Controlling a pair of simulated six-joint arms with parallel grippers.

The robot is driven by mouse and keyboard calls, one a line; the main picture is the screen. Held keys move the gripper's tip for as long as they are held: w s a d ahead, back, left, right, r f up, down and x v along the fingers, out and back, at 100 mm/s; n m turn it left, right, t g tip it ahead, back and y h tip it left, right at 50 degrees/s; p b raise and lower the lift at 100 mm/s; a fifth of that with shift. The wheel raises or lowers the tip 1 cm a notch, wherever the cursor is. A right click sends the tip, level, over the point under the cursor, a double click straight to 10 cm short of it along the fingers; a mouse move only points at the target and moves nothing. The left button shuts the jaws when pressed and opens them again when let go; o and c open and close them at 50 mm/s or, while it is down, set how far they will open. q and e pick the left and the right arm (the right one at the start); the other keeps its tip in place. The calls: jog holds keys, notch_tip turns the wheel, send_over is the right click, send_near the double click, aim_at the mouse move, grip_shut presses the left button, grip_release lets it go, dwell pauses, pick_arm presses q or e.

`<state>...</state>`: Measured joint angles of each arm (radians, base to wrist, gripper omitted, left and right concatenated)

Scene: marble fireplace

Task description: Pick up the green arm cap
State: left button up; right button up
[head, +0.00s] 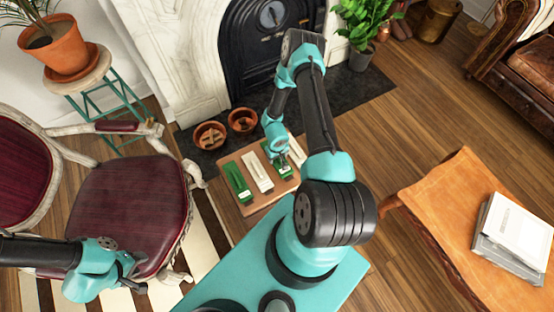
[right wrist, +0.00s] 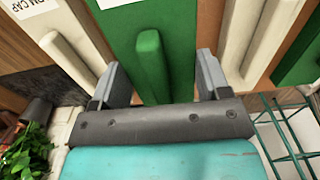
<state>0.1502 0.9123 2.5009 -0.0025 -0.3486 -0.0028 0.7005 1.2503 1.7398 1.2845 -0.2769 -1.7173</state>
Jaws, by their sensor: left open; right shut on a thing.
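Two green pieces and two whitish pieces lie side by side in alternation on a tan board (head: 247,209) in the head view. My right gripper (head: 283,158) is over the second green piece from the left, the green arm cap (head: 285,172). My left gripper (head: 136,277) is open and empty by the red chair.
The other green piece (head: 238,182) and a whitish piece (head: 257,172) lie left of the held one. Two terracotta bowls (head: 209,135) (head: 242,120) sit behind the board. A red chair (head: 130,205) stands left; an orange-topped table (head: 440,200) with books (head: 514,238) stands right.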

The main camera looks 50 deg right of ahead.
notch_tip(320, 180, up, 6)
jog(key=shift+r, duration=0.1)
jog(key=shift+r, duration=0.1)
dwell(0.6)
jog(key=w+d+r+m, duration=0.2)
jog(key=r, duration=0.6)
jog(key=w+d+r+m, duration=0.2)
jog(key=d+r, duration=0.1)
jog(key=r, duration=0.6)
jog(key=w+d+r+m, duration=0.2)
jog(key=r, duration=0.7)
jog(key=shift+w+d+r, duration=0.15)
jog(key=shift+w+d, duration=0.15)
jog(key=shift+d, duration=0.05)
